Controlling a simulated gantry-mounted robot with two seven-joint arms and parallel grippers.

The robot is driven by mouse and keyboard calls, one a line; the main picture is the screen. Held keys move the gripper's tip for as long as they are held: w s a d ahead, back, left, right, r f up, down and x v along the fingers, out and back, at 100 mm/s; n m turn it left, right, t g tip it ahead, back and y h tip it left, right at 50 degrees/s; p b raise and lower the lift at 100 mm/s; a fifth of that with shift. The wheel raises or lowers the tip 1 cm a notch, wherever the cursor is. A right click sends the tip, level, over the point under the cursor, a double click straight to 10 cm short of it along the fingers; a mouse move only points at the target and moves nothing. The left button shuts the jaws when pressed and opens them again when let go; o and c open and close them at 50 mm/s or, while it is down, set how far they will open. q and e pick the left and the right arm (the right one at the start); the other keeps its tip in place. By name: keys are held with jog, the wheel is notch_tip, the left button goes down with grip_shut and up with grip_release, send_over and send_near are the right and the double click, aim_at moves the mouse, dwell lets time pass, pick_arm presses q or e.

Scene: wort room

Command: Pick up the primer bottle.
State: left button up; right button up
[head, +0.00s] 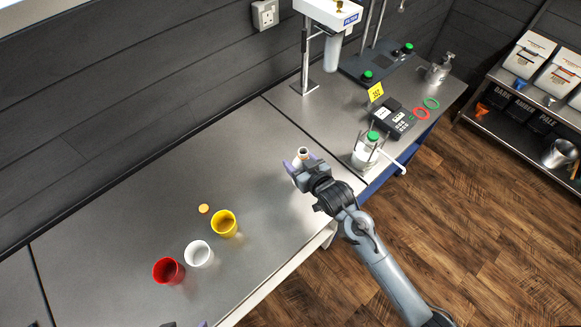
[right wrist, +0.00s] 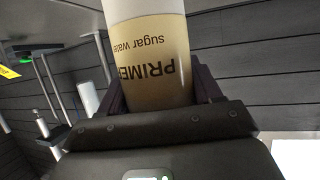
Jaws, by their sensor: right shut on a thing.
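The primer bottle (right wrist: 155,62) fills the upper middle of the right wrist view. It is a clear bottle of tan liquid with a white upper part and black lettering, "PRIMER" and "sugar water". In the head view only the light top of the bottle (head: 304,152) shows; my gripper hides most of the rest. My right gripper (head: 298,165) is shut on the bottle, with one finger on each side of it. I cannot tell whether its base touches the counter. Only a small dark tip of my left gripper (head: 188,324) shows at the bottom edge of the head view.
Red (head: 168,271), white (head: 199,254) and yellow (head: 224,223) cups stand left on the steel counter (head: 140,215), near a small orange disc (head: 204,209). A green-capped jar (head: 366,150) and a scale (head: 391,119) stand right of the gripper. The counter's middle is clear.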

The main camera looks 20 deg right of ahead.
jog(key=d+r, duration=0.4)
jog(key=d, duration=0.3)
jog(key=shift+s+d+r+b, duration=0.25)
jog(key=shift+s+b, duration=0.05)
jog(key=shift+s, duration=0.05)
jog(key=shift+r, duration=0.1)
dwell(0.8)
